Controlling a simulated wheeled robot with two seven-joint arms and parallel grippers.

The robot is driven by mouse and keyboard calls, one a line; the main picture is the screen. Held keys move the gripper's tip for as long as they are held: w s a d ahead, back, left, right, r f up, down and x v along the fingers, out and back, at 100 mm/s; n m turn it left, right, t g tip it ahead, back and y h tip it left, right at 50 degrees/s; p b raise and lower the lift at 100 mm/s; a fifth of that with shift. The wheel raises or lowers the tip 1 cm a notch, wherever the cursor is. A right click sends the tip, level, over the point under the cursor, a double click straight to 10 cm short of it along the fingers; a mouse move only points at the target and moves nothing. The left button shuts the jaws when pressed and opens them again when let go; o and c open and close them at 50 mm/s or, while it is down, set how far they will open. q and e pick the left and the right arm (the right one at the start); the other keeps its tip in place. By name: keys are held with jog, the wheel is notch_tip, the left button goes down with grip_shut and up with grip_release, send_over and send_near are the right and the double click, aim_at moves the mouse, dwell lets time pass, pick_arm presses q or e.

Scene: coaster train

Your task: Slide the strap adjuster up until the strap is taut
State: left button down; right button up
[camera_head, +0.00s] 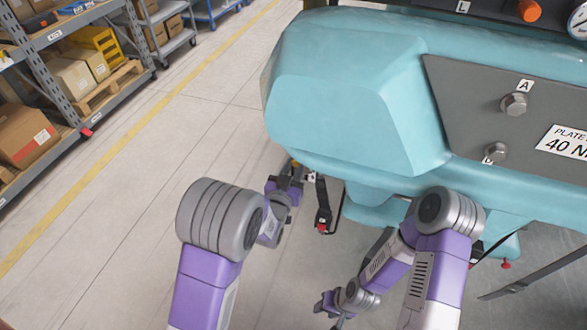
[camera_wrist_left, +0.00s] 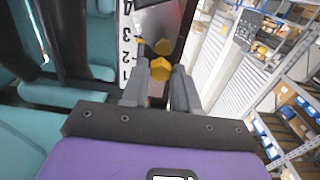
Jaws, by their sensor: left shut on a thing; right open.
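In the left wrist view, a yellow knob (camera_wrist_left: 160,68), which looks like the strap adjuster, sits between the fingertips of my left gripper (camera_wrist_left: 159,76). A second yellow shape shows just beyond it, perhaps a reflection in the grey metal. In the head view, my left gripper (camera_head: 290,172) is at the lower edge of the teal seat body. My right gripper (camera_head: 328,304) is open and empty, lower down.
The teal body (camera_head: 345,85) fills the upper right and partly hides the adjuster area. A black buckle piece with a red button (camera_head: 322,222) hangs beside my left gripper. Shelves with boxes (camera_head: 75,80) stand far left. The floor between is clear.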

pick_arm(q)
jog(key=shift+r+p, duration=0.4)
jog(key=shift+r, duration=1.2)
jog(key=c, duration=0.9)
grip_release()
jog(key=shift+f, duration=0.1)
jog(key=shift+o, duration=0.2)
send_near(293, 162)
jog(key=shift+w+d+r, duration=0.1)
jog(key=shift+d+r, duration=0.1)
jog(key=shift+r, duration=0.35)
jog(key=shift+w+d+r, duration=0.1)
jog(key=shift+d+r, duration=0.15)
jog(key=shift+r, duration=0.3)
